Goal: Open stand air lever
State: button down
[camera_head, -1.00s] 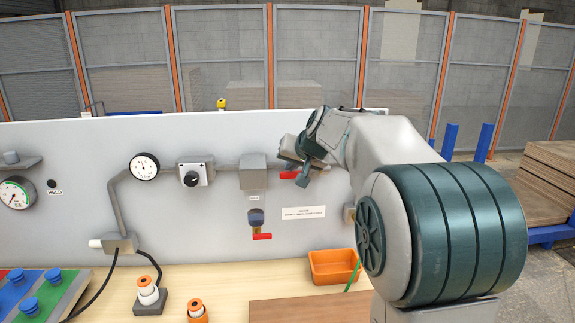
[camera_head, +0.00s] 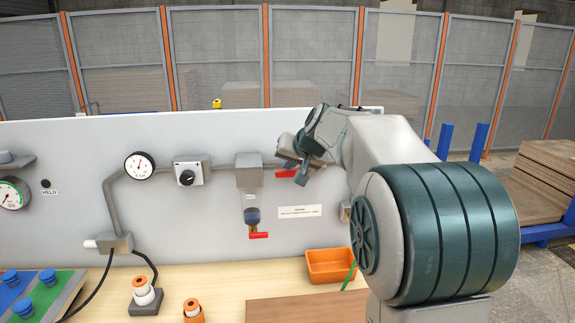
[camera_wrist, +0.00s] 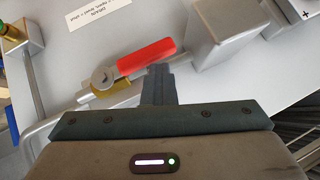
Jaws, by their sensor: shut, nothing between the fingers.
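A red lever (camera_head: 285,173) sits on the grey pipe of the upright panel, right of a grey box. In the wrist view the lever (camera_wrist: 146,58) pivots on a brass valve (camera_wrist: 103,80) and lies roughly along the pipe. In the head view my gripper (camera_head: 303,168) partly hides the pipe right of the lever. A second red lever (camera_head: 259,235) sits lower, under the grey box.
The panel holds a round gauge (camera_head: 139,167), a black knob (camera_head: 187,178) and a white label (camera_head: 299,212). On the bench below are an orange bin (camera_head: 331,267), orange-and-white plugs (camera_head: 145,290) and a brown board (camera_head: 300,309). In the wrist view a grey box (camera_wrist: 225,30) stands close by the lever.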

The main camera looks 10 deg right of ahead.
jog(key=s+r, duration=0.7)
jog(key=r, duration=0.4)
jog(key=s+a+f+n+g+h, duration=0.2)
jog(key=s+f+g, duration=0.4)
jog(key=s+f, duration=2)
jog(key=s+a+n+p, duration=0.1)
jog(key=s, duration=0.2)
jog(key=shift+f, duration=0.15)
jog(key=shift+w, duration=0.1)
